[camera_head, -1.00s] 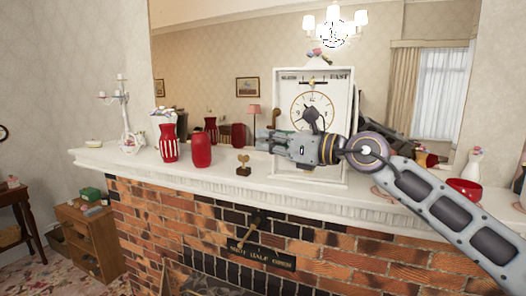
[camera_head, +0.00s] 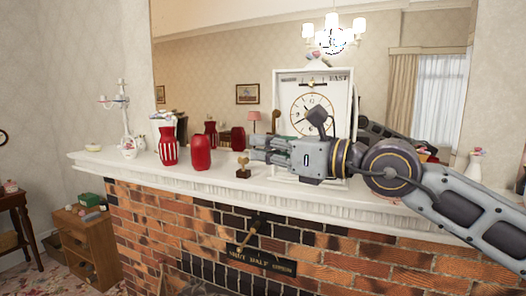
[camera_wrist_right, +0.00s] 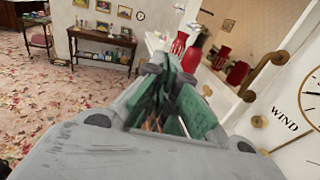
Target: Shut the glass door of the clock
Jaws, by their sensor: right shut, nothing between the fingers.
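The clock (camera_head: 343,84) is a tall white case with a round dial, standing on the mantel against the mirror. My right gripper (camera_head: 253,150) points left in front of the clock's lower part, and its arm hides part of the case. Its fingers (camera_wrist_right: 165,90) are shut and empty. In the right wrist view the clock face (camera_wrist_right: 295,140), with the word WIND, is at the right. A curved brass handle (camera_wrist_right: 267,70) sticks out beside it, right of my fingers, apparently on the glass door. The glass itself is hard to make out. My left gripper is not in view.
On the white mantel (camera_head: 130,161), left of my fingers, stand a small gold trophy (camera_head: 243,168), a red vase (camera_head: 200,153) and a striped red vase (camera_head: 168,146). A white candelabra (camera_head: 126,118) is farther left. A wooden cabinet (camera_head: 92,242) stands at lower left.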

